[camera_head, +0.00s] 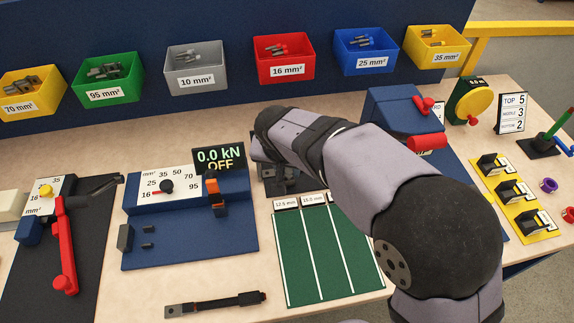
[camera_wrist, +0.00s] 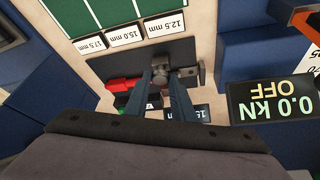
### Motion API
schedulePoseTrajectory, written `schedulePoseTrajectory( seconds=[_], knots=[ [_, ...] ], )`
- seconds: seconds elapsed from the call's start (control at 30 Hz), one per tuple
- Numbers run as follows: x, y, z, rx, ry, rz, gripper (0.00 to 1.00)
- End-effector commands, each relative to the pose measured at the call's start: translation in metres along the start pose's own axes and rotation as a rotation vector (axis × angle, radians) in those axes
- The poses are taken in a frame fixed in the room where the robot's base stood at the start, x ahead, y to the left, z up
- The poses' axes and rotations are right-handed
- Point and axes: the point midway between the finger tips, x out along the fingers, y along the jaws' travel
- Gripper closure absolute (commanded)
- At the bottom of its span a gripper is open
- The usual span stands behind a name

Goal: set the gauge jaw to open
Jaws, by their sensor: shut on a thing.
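The gauge shows in the wrist view as a dark grey plate (camera_wrist: 122,62) with a grey jaw piece (camera_wrist: 160,61) on it and a red part (camera_wrist: 121,85) at its left. My gripper (camera_wrist: 161,78) is shut on the gauge jaw, its two fingers on either side of the grey piece. In the head view the gauge (camera_head: 284,187) stands behind the green mat, and my arm and gripper cover most of it. The label beside the fingers is partly hidden, so I cannot read the jaw's setting.
The green mat (camera_head: 322,258) with size labels lies in front of the gauge. The blue press base (camera_head: 190,240) with a display (camera_head: 220,158) reading 0.0 kN OFF is close on the left. Coloured bins line the back.

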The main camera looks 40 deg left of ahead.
Motion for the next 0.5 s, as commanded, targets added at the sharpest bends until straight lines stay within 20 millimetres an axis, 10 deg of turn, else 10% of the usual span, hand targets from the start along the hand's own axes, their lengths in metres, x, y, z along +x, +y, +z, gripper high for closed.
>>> schedulePoseTrajectory(
  seconds=[0.23,0.27,0.33,0.5],
  knots=[
    [-0.0007,0.0013,0.0033,0.0,-0.009,0.006,1.0],
    [-0.0006,0.0013,0.0034,0.0,-0.009,0.006,0.75],
    [-0.0005,0.0012,0.0034,0.001,-0.009,0.006,0.59],
    [-0.0004,0.001,0.0027,0.001,-0.007,0.005,0.59]
  ],
)
